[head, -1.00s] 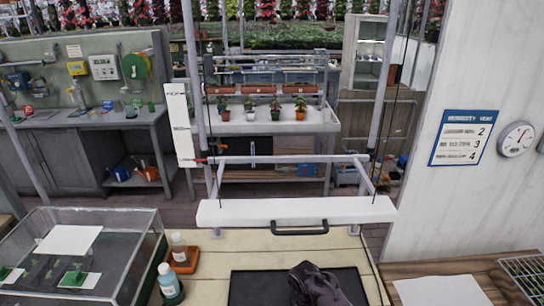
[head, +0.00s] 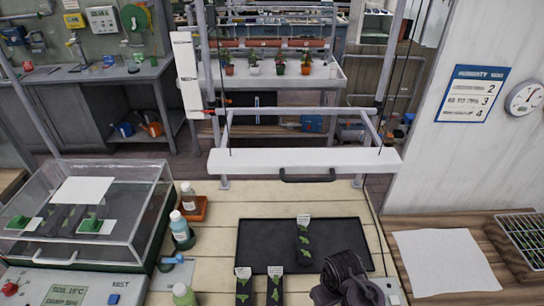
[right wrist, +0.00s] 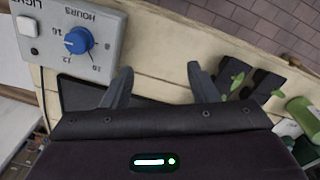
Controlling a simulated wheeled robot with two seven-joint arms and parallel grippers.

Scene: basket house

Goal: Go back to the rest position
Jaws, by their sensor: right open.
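My right gripper shows at the bottom of the head view (head: 345,280), dark and seen from above, over the front right part of the black tray (head: 262,245). Its fingertips are hidden there. In the right wrist view the two fingers of my right gripper (right wrist: 162,84) stand wide apart with nothing between them. My left gripper is in neither view. One dark strip with seedlings and a white label (head: 304,243) lies on the tray. Two more labelled seedling strips (head: 243,288) (head: 276,289) stand in front of it.
A clear-lidded propagator (head: 150,215) stands at left. Bottles (head: 181,232) stand between it and the tray. A white lamp bar (head: 300,161) hangs behind the tray. A grey box with a blue dial (right wrist: 78,40) is near my right gripper. White paper (head: 445,262) lies at right.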

